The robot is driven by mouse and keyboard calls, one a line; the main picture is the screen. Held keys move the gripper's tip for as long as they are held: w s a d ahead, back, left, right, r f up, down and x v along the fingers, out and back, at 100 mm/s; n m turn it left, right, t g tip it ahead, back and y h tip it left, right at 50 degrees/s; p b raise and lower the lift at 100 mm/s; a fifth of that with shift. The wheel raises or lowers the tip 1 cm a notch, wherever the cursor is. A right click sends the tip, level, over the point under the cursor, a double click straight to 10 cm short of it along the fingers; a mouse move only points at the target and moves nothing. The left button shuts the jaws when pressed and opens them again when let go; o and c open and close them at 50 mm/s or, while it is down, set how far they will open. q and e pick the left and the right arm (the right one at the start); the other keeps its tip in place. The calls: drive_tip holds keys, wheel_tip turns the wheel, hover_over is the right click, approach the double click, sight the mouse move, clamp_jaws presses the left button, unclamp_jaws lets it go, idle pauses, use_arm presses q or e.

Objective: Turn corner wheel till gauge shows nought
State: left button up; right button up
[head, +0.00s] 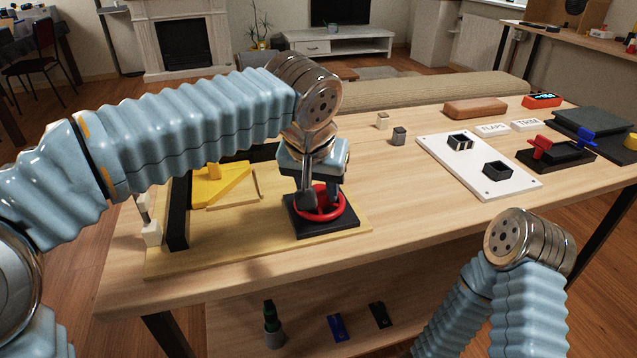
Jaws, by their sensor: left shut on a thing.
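A red wheel (338,213) sits on a square black base (325,228) at the near right corner of a pale wooden board (220,252). My left gripper (319,205) points down at the wheel, its fingers at the rim and hub, shut on the wheel. The gripper hides the wheel's far part. No gauge face can be made out; my left arm covers part of the board. My right arm comes in at the lower right, and its gripper cannot be made out.
A yellow piece (221,186) and a black upright bar (179,212) stand on the board. To the right are a white panel (478,180) with dark sockets and a black base with red and blue levers (556,153). Two small blocks (399,136) stand behind. Bare tabletop lies between board and panel.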

idle(0.3)
use_arm(q)
drive_tip(key=o, duration=1.1)
drive_tip(key=shift+c, duration=0.2)
drive_tip(key=p+v, duration=0.1)
drive_tip(key=v, duration=1.3)
drive_tip(key=shift+d, duration=0.1)
